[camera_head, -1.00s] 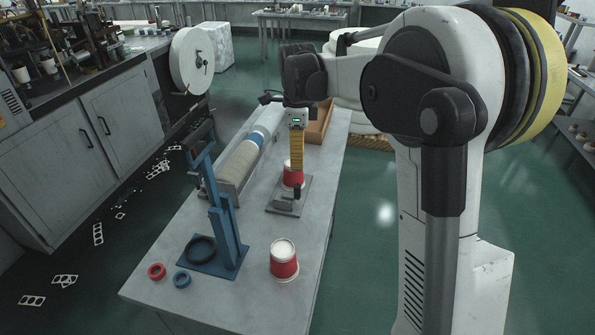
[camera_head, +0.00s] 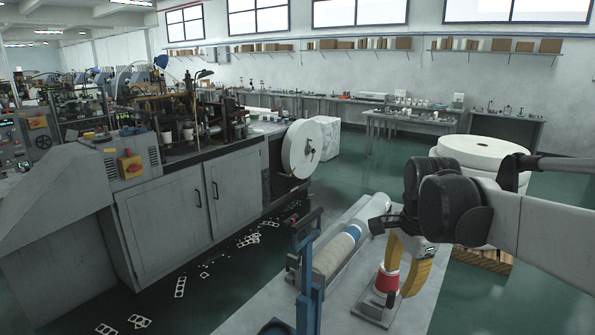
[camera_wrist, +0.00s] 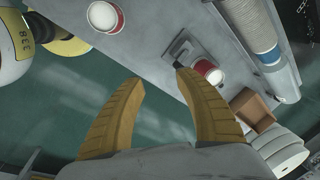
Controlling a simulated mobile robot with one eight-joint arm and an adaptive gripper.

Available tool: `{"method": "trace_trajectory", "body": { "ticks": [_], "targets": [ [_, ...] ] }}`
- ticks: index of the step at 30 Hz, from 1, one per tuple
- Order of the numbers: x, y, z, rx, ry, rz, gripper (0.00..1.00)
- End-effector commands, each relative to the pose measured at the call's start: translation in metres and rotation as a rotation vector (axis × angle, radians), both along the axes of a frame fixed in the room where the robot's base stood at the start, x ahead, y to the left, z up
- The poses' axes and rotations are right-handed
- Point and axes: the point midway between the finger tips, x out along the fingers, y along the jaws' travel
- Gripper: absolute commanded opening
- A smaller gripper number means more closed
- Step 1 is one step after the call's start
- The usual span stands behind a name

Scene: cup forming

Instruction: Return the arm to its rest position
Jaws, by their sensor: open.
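My gripper (camera_wrist: 158,82) is open and empty, its two yellow fingers spread in the wrist view. In the head view a yellow finger (camera_head: 418,277) shows at the bottom right, just right of a red and white cup (camera_head: 386,282). This cup stands on a grey plate fixture on the table. In the wrist view the same cup (camera_wrist: 208,72) appears beyond the right fingertip, with nothing between the fingers. My dark wrist and white arm reach in from the right in the head view.
A second cup (camera_wrist: 103,17) stands on the table in the wrist view. A blue stand (camera_head: 308,270) and a long roll (camera_head: 338,252) are left of the fixture. A brown box (camera_wrist: 251,107) and large white rolls (camera_head: 484,155) are nearby. Open floor lies beside the table.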

Motion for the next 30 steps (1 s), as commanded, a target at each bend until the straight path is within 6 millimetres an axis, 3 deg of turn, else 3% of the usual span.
{"method": "trace_trajectory", "body": {
  "ticks": [1, 6, 13, 19, 30],
  "targets": [
    [-0.021, 0.005, -0.007, -0.027, -0.035, 0.112, 0.41],
    [-0.081, 0.020, -0.025, -0.165, -0.162, 0.537, 0.41],
    [-0.143, 0.032, -0.067, -0.394, -0.293, 1.011, 0.41],
    [-0.163, 0.036, -0.088, -0.512, -0.335, 1.201, 0.41],
    [-0.165, 0.037, -0.089, -0.528, -0.338, 1.226, 0.41]
  ]
}}
